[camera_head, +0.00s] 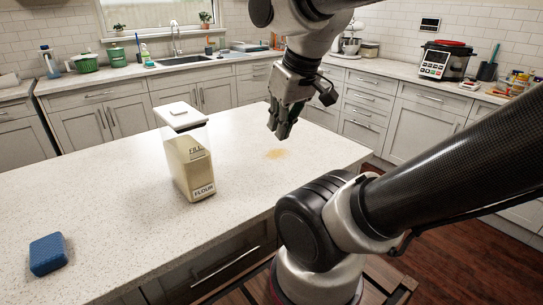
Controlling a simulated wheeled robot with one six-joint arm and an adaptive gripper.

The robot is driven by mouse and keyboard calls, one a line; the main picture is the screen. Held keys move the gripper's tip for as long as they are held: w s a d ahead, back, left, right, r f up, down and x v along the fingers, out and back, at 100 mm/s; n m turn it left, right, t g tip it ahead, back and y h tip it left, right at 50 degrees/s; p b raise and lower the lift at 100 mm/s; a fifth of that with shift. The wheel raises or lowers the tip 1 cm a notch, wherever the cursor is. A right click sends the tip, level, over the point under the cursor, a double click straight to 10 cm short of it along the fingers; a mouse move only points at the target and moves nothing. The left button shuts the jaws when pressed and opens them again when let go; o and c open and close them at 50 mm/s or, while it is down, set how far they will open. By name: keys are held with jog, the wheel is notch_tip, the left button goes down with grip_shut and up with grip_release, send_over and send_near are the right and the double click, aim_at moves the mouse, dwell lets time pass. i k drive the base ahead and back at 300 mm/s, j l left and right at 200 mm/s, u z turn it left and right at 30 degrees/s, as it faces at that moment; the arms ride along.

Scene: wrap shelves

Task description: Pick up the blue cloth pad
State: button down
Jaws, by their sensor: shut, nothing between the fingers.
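The blue cloth pad (48,254) lies on the light speckled island counter at the lower left, near the picture's left edge. It is a small block with rounded edges and a textured surface. My gripper (279,132) hangs fingers down above the counter's right part, at the upper middle of the view. It is shut and empty. It is well to the right of the pad and farther back, not touching it. The pad is in full view.
A clear flour container (187,160) with a white lid stands on the island counter (110,215) between the pad and my gripper. A yellowish stain (276,154) marks the counter near my gripper. The counter around the pad is clear. Back counters hold pots, bottles and a cooker (445,61).

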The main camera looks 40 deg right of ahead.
aim_at(49, 253)
jog(key=k+j, duration=0.1)
jog(key=j, duration=1.6)
jog(key=k, duration=0.05)
